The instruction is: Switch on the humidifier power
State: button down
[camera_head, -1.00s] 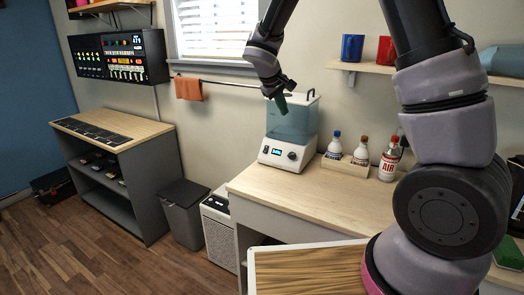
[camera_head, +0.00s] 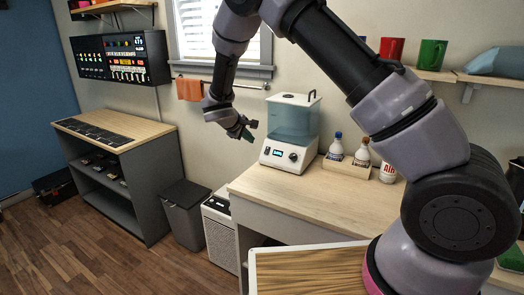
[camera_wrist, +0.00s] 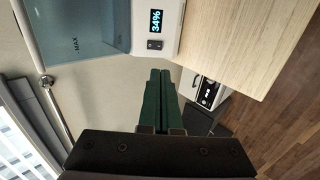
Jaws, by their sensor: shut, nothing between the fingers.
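The humidifier (camera_head: 290,122) stands on the desk, with a white base and a bluish clear tank. Its base front has a lit display (camera_head: 278,152) and a dark round knob (camera_head: 294,157). In the wrist view the display (camera_wrist: 156,21) reads 34%, with a small dark switch (camera_wrist: 155,45) beside it; its setting cannot be told. My gripper (camera_head: 249,132) is left of the tank, apart from it. In the wrist view its green fingers (camera_wrist: 160,74) are together and empty, with the tips a little short of the switch in the picture.
A towel rail (camera_head: 235,84) runs along the wall behind. A white floor unit (camera_head: 219,232) and a grey bin (camera_head: 184,212) stand left of the desk. The desk front (camera_head: 290,195) is clear.

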aim_at(266, 152)
jog(key=x, duration=1.4)
jog(key=shift+d+f, duration=0.1)
jog(key=shift+f, duration=0.05)
jog(key=shift+w+r, duration=0.1)
jog(key=shift+r, duration=0.65)
